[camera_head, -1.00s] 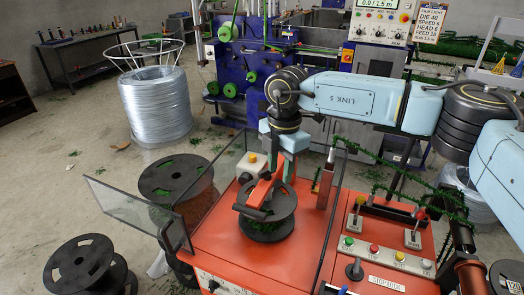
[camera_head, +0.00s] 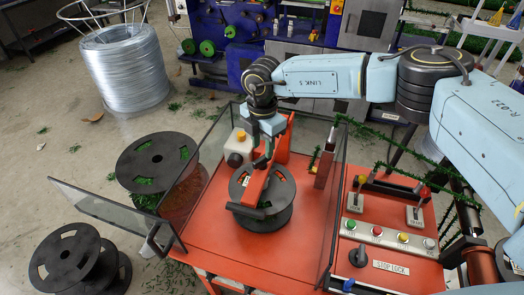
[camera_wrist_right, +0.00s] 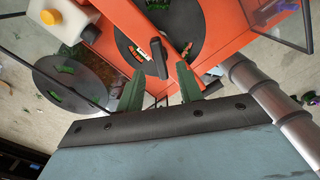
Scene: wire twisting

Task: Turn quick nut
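The black spool (camera_head: 262,217) sits on the red machine's deck, with a red arm (camera_head: 262,180) across its top. A dark bar-shaped handle (camera_head: 246,211), which looks like the quick nut, is at the arm's lower end. In the right wrist view a dark handle (camera_wrist_right: 159,58) stands out over the spool (camera_wrist_right: 187,25), beside the red arm. My right gripper (camera_head: 268,143) points down above the spool. In the wrist view its two green fingers (camera_wrist_right: 160,90) are spread apart with nothing held between them, just short of the handle. My left gripper is not in view.
Clear guard panels (camera_head: 108,215) flank the deck. A control panel (camera_head: 390,237) with levers and buttons is at right. More black spools (camera_head: 77,263) stand on the floor at left.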

